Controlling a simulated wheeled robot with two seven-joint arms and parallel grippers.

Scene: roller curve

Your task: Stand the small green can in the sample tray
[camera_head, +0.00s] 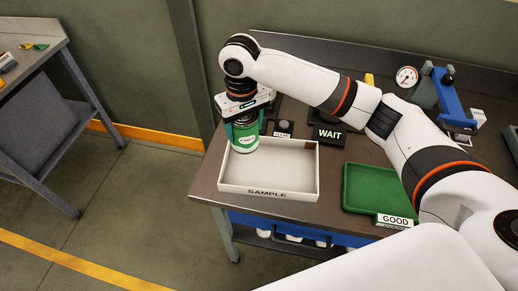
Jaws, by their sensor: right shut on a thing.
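The small green can (245,139) is upright at the back left of the white sample tray (268,190), which is labelled SAMPLE. My right gripper (243,124) is shut on the can from above, with a finger on each side. The can's lower end overlaps the tray's back left corner area in the picture. I cannot tell whether its base touches the tray floor. My left gripper is not in view.
A green tray (356,200) with a GOOD sign (395,220) lies to the right of the sample tray. A black WAIT sign (329,135) stands behind. A blue device with a gauge (407,77) is at the back right. Another table (40,110) stands at the left.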

